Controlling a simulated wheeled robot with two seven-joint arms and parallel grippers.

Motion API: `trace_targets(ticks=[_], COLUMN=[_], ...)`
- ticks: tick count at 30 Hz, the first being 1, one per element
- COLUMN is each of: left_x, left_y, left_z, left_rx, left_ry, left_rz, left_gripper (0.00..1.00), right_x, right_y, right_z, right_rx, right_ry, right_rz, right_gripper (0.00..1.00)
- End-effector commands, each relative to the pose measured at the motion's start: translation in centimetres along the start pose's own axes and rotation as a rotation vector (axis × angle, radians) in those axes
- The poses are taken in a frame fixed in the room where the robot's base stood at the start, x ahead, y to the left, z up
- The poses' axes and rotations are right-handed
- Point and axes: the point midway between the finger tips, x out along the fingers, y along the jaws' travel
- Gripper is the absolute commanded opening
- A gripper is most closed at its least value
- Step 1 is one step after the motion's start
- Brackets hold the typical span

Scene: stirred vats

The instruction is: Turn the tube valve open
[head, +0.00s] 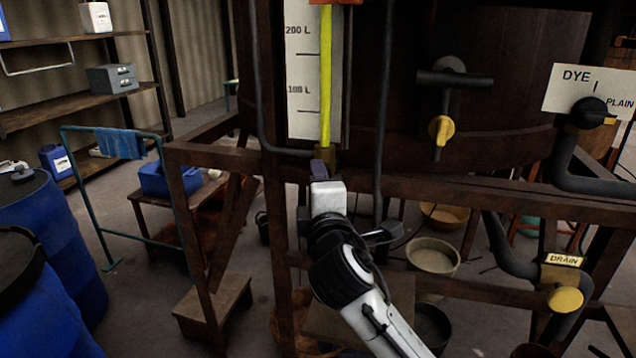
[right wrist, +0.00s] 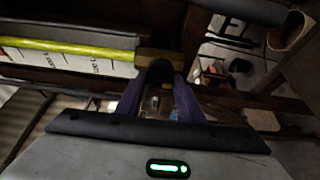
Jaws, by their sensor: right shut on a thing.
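The level tube (head: 326,80) on the vat holds yellow liquid and stands in front of a white scale marked 100 L and 200 L. It lies sideways in the right wrist view (right wrist: 70,48). The tube valve is at its foot, with a brassy body (right wrist: 157,56) and a dark rounded handle (right wrist: 160,70). My right gripper (head: 318,168) reaches up to it from below. In the right wrist view its purple fingers (right wrist: 160,84) are closed around the dark handle. The fingers partly hide the handle, so its exact angle is unclear. My left gripper is not in view.
A brown frame rail (head: 430,185) crosses behind my right arm. A yellow-handled valve (head: 440,130), a DYE selector sign (head: 590,92) and a DRAIN valve (head: 565,299) are to the right. Blue barrels (head: 45,225) stand at the left.

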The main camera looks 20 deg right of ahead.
Motion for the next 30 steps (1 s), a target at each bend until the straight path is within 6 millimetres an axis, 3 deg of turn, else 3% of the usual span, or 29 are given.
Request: trace_targets(ticks=[13, 14, 16, 26, 30], left_x=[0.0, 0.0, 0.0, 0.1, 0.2], left_y=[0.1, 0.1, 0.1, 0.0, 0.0], left_z=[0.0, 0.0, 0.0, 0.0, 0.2], left_rx=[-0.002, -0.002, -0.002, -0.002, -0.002], left_ry=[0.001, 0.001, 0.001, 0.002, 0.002], left_rz=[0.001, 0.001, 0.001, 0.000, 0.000], left_gripper=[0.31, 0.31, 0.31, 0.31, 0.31], right_x=[0.0, 0.0, 0.0, -0.1, -1.5], right_y=[-0.2, -0.2, -0.2, -0.1, -0.2], right_z=[0.0, 0.0, 0.0, 0.0, -0.1], right_rx=[-0.012, -0.012, -0.011, -0.008, -0.008], right_ry=[-0.001, -0.001, -0.001, -0.001, 0.001], right_rz=[-0.007, -0.007, -0.007, -0.004, -0.004], right_gripper=[0.12, 0.39, 0.51, 0.53, 0.53])
